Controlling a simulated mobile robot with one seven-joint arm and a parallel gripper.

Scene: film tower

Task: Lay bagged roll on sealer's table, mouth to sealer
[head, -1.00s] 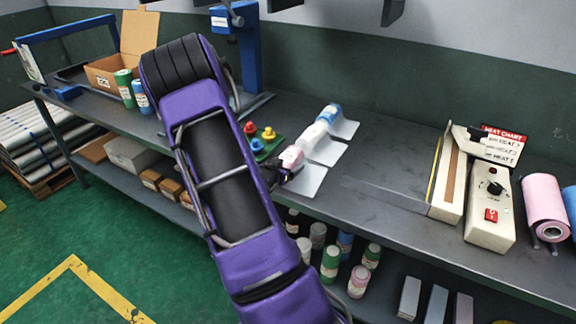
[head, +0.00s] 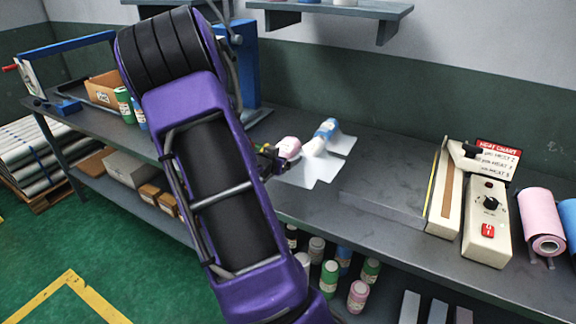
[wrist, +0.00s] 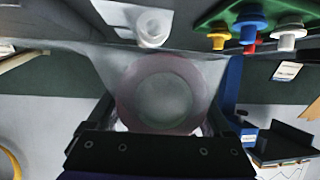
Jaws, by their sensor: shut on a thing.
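My gripper (head: 270,160) is shut on a pink roll (head: 288,148) in a clear bag, near the middle of the bench. In the wrist view the bagged roll (wrist: 163,95) shows end-on, as a pinkish ring under clear film, between the fingers of my gripper (wrist: 160,120). The film spreads beyond the roll. The heat sealer (head: 444,195), a cream bar unit, stands to the right. Its flat grey table (head: 385,203) extends left from it and is bare. My gripper's fingertips are partly hidden in the head view.
A white bagged roll (head: 315,146) and a blue one (head: 328,129) lie just right of the held roll. A cream control box (head: 487,222) and a pink film roll (head: 541,220) stand right of the sealer. A shelf (head: 335,12) hangs above. A green peg board (wrist: 250,22) shows in the wrist view.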

